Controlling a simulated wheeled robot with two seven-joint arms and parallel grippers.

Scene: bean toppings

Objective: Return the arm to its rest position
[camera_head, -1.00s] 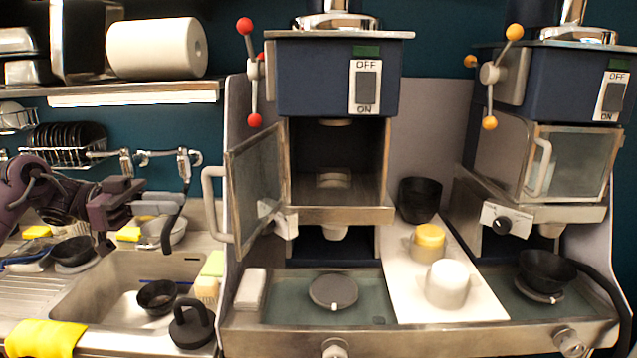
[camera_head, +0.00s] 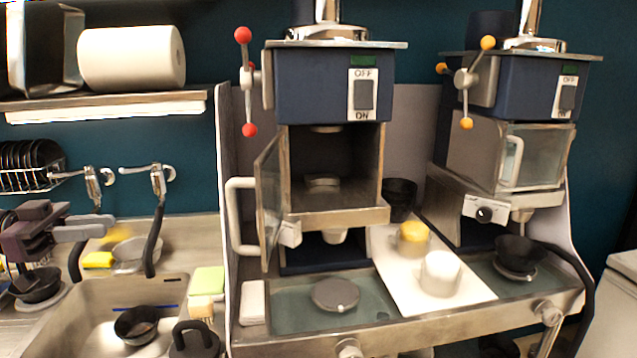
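My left gripper (camera_head: 90,230) is at the left edge, in front of the sink area and well clear of the coffee machines. Its grey finger part points right. It appears to hold nothing, but its finger gap cannot be made out. My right gripper is out of view. The left machine (camera_head: 330,85) has its glass door (camera_head: 269,205) standing open, with an empty-looking chamber behind it. The right machine (camera_head: 530,85) has its glass door (camera_head: 535,158) shut. A black bowl (camera_head: 518,252) stands on the tray below it.
A round grey disc (camera_head: 336,294) lies on the left machine's tray. A yellow-topped cup (camera_head: 412,238) and a white cup (camera_head: 440,272) stand on the white board between the machines. The sink (camera_head: 90,292) holds a dark bowl (camera_head: 136,325). A dish rack (camera_head: 30,178) is at the left.

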